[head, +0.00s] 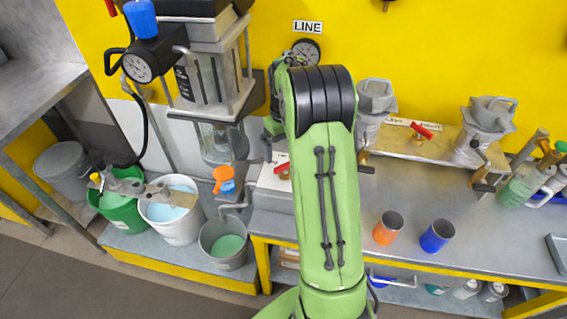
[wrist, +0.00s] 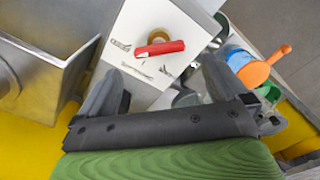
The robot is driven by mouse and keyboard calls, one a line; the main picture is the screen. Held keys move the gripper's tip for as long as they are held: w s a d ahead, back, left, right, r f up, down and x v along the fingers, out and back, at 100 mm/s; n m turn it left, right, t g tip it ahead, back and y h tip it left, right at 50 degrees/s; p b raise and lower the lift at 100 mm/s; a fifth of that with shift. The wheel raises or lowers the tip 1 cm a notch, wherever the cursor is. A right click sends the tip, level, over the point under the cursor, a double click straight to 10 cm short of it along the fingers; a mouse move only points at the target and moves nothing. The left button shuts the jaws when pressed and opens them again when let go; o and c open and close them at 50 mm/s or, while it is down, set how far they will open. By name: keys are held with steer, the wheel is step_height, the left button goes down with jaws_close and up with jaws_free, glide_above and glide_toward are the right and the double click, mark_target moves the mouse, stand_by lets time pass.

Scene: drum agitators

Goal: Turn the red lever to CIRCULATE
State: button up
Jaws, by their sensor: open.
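The red lever (wrist: 160,48) is mounted on a white label plate (wrist: 190,22) with a brass-coloured round part beside it. In the wrist view it lies almost level across the plate, between dark markings too small to read. In the head view the red lever (head: 282,169) shows just left of my arm, its plate partly hidden by the arm. My gripper (wrist: 158,88) is open and empty. Its two fingers spread either side of the plate's lower part, and the lever lies beyond the fingertips, apparently untouched.
A second red lever (head: 422,130) sits on the shelf at right. An orange scoop (head: 223,178), a grey bucket (head: 224,243) and a white bucket (head: 170,212) stand left of the plate. An orange cup (head: 388,228) and a blue cup (head: 437,236) stand on the bench to the right.

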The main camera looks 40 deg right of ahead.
mark_target(285, 164)
step_height(285, 164, down, 6)
steer(key=shift+s+r+b, duration=0.1)
steer(key=shift+r+b, duration=0.05)
steer(key=shift+b, duration=0.25)
steer(key=shift+r, duration=0.1)
steer(key=c, duration=0.9)
